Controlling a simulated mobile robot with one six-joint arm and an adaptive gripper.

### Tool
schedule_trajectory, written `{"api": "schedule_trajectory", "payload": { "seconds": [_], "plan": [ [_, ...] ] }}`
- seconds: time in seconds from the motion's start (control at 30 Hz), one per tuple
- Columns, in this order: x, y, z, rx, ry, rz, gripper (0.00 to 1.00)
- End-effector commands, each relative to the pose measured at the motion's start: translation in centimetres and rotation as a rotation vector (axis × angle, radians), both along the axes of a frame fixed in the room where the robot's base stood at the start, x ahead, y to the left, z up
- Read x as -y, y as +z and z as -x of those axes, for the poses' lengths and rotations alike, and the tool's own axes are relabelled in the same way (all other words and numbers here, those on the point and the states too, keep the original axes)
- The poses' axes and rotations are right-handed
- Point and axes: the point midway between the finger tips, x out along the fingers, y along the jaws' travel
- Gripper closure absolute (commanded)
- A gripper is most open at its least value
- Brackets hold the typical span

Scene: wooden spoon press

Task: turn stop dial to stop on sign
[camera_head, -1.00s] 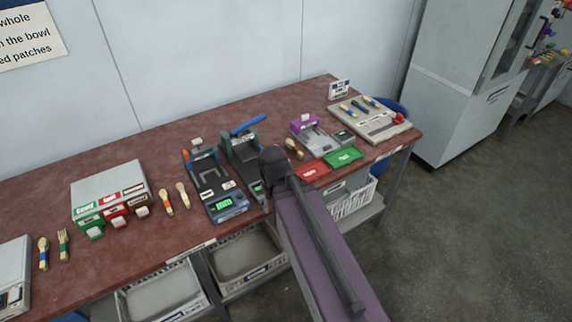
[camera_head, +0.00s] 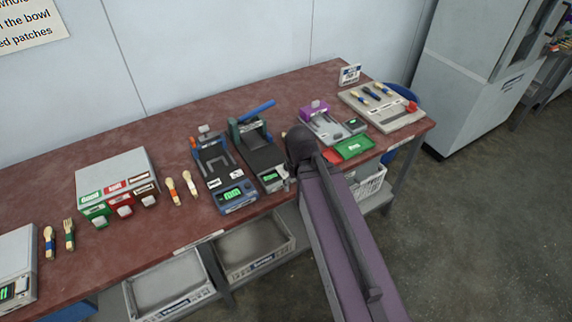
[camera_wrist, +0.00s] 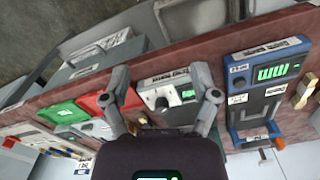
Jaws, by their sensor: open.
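The sign (camera_head: 350,74) stands at the back right of the bench; its writing is too small to read. The press with the blue lever (camera_head: 252,134) stands at mid-bench and has a green display. In the wrist view its front panel (camera_wrist: 164,84) shows between my fingers, with a round dial (camera_wrist: 162,103) beside the display. The dial's setting is not legible. My gripper (camera_wrist: 165,86) is open and empty, its fingertips on either side of this panel; I cannot tell whether they touch it. In the head view my arm hides the gripper.
A blue-framed press (camera_head: 222,175) stands close beside it. Red and green trays (camera_wrist: 66,112) lie on the other side. A purple-topped device (camera_head: 322,122) and a board with several utensils (camera_head: 385,108) are farther right. Bins sit below the bench edge.

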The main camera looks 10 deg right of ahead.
Motion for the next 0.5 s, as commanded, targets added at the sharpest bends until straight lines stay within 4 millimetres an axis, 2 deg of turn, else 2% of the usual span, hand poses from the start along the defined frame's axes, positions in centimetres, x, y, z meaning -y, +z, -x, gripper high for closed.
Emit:
{"api": "schedule_trajectory", "payload": {
  "seconds": [0.27, 0.5],
  "plan": [
    [0.8, 0.8, -1.8, 0.000, -0.190, 0.000, 0.21],
    [0.7, 1.8, -4.5, 0.001, -0.517, 0.000, 0.21]
  ]
}}
